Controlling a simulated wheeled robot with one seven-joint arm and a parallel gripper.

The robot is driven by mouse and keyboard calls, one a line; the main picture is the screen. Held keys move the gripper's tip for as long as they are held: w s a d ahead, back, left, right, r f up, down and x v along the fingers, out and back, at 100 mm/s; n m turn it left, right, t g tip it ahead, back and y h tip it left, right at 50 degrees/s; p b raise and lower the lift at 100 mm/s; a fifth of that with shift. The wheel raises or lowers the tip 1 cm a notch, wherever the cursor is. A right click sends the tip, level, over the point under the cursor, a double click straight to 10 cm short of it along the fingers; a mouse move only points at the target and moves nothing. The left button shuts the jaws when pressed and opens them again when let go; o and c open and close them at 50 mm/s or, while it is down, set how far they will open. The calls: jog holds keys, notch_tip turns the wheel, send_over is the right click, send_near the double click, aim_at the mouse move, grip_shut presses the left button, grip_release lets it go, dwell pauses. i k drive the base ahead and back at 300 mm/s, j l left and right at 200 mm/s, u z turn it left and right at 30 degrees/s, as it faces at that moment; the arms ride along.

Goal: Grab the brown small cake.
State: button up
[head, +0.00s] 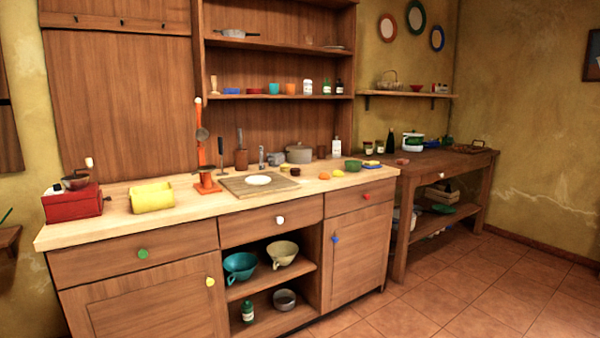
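A small brown item (295,172) sits on the light wooden counter (120,221), just right of the board with a white plate (258,180). It may be the brown small cake, but it is too small in the head view to be sure. A small yellow-topped item (283,169) lies close to its left, and an orange item (324,175) to its right. My gripper is not in view, so its state and its place relative to these things are hidden.
A red box (72,203) and a yellow holder (152,197) stand at the counter's left. A grey pot (299,154) is behind the brown item, and a green bowl (353,165) is to the right. The tiled floor (450,300) in front is clear at the right.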

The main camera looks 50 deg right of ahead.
aim_at(294, 171)
jog(key=l, duration=0.6)
jog(key=i+l, duration=0.1)
jog(key=l, duration=0.5)
jog(key=l+z, duration=0.1)
jog(key=l, duration=0.55)
jog(key=i+l, duration=0.15)
jog(key=l, duration=0.45)
jog(key=i+l, duration=0.1)
jog(key=l, duration=0.5)
jog(key=l+z, duration=0.1)
jog(key=l, duration=0.5)
jog(key=i+l, duration=0.15)
jog(key=l, duration=0.45)
jog(key=i+l, duration=0.1)
jog(key=l, duration=0.5)
jog(key=i+j, duration=0.35)
jog(key=i+z, duration=0.05)
